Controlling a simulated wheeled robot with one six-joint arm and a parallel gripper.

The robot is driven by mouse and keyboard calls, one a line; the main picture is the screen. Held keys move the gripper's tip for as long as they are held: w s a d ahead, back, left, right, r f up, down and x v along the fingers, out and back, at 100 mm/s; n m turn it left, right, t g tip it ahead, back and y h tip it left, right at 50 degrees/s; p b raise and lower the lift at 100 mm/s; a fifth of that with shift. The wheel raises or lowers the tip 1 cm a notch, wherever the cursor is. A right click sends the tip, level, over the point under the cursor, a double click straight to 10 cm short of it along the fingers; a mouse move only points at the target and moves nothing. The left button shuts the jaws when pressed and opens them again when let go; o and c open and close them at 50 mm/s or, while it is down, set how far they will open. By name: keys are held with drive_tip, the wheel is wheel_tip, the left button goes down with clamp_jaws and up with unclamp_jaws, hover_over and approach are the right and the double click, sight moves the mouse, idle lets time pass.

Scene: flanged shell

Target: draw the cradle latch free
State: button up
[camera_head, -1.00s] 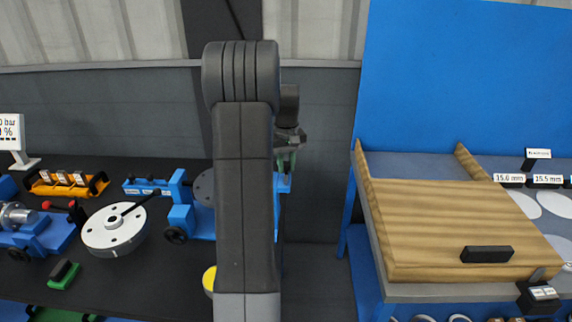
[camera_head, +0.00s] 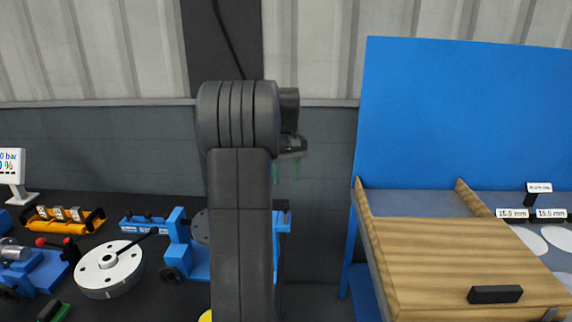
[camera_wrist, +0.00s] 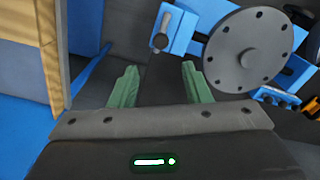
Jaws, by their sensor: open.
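The blue cradle (camera_head: 199,262) stands on the dark bench, partly hidden behind my arm in the head view. A grey flanged disc with bolt holes sits in it and shows whole in the wrist view (camera_wrist: 247,52). A blue slotted bracket (camera_wrist: 178,28) with a small grey knob (camera_wrist: 160,41) shows beside the disc; it looks like the latch, but I cannot be sure. My gripper (camera_head: 286,172) is open and empty, above the cradle's right end. Its green fingers (camera_wrist: 159,68) are apart in the wrist view, with the knob beyond the gap between them, not touched.
A wooden board (camera_head: 450,255) with a black handle lies on the table at right, before a tall blue panel (camera_head: 460,115). A round grey flange (camera_head: 110,270) and an orange rack (camera_head: 62,220) are on the bench at left. A gap separates bench and table.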

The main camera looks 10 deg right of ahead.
wheel_tip(320, 180, up, 4)
hover_over(286, 205)
drive_tip(key=shift+w+r, duration=0.15)
drive_tip(key=shift+w, duration=0.15)
wheel_tip(286, 205, down, 14)
drive_tip(key=shift+r+p, duration=0.15)
drive_tip(key=shift+p, duration=0.35)
drive_tip(key=shift+s+f, duration=0.15)
drive_tip(key=shift+f, duration=0.05)
drive_tip(key=shift+s+r, duration=0.1)
drive_tip(key=shift+s, duration=0.15)
